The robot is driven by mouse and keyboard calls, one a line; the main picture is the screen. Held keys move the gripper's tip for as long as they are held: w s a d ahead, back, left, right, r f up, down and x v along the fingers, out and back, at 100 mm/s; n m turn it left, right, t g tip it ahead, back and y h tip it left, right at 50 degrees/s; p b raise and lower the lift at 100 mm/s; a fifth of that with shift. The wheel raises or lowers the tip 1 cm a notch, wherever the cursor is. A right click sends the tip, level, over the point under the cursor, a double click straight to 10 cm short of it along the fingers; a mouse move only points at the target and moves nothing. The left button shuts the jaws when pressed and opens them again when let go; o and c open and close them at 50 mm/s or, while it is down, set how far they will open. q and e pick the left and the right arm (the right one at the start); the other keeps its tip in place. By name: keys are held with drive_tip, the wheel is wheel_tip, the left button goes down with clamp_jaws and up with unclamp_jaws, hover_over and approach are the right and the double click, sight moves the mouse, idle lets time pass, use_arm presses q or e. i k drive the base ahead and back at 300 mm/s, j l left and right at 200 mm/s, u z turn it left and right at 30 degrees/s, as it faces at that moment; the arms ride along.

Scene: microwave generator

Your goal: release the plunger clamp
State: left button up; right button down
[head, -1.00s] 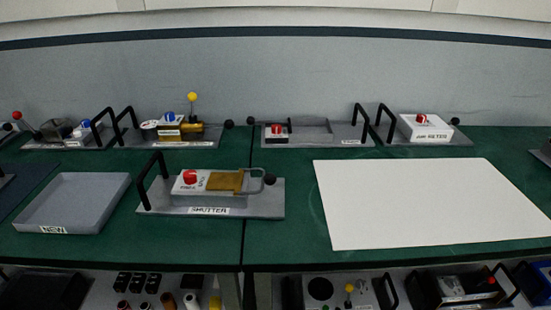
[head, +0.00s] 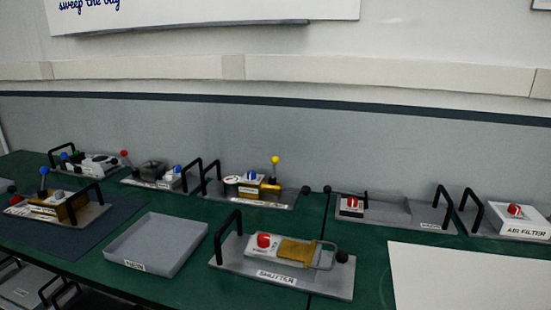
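No label reading plunger clamp is legible, so I cannot tell which part it is. A module with an upright yellow-ball lever (head: 276,161) on a gold block stands at the back middle. A module with an upright blue-ball lever (head: 43,171) and a gold block sits at the left on a dark blue mat. A red-ball lever (head: 125,155) leans on a module at the back left. The SHUTTER module (head: 283,265) at the front has a red knob, a gold plate and a metal loop with a black ball. Neither of my grippers is in view.
An empty grey tray marked NEW (head: 157,242) lies left of the SHUTTER module. A white board (head: 470,275) covers the right front. A module marked ABI FILTER (head: 520,220) stands at the back right. Black handles rise from the modules. Bare green bench (head: 340,232) shows between them.

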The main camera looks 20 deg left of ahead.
sight(45, 170)
drive_tip(key=u, duration=2)
drive_tip(key=i+j+z, duration=0.2)
drive_tip(key=i+j, duration=0.2)
drive_tip(key=j, duration=0.2)
drive_tip(key=i+j+z, duration=0.2)
drive_tip(key=i+j, duration=0.2)
drive_tip(key=j, duration=0.25)
drive_tip(key=i+j, duration=0.15)
drive_tip(key=j, duration=0.15)
drive_tip(key=i+j+z, duration=0.15)
drive_tip(key=j, duration=0.2)
drive_tip(key=i+j+z, duration=0.1)
drive_tip(key=j, duration=0.3)
drive_tip(key=i+j+z, duration=0.1)
drive_tip(key=i+j, duration=0.15)
drive_tip(key=j, duration=0.1)
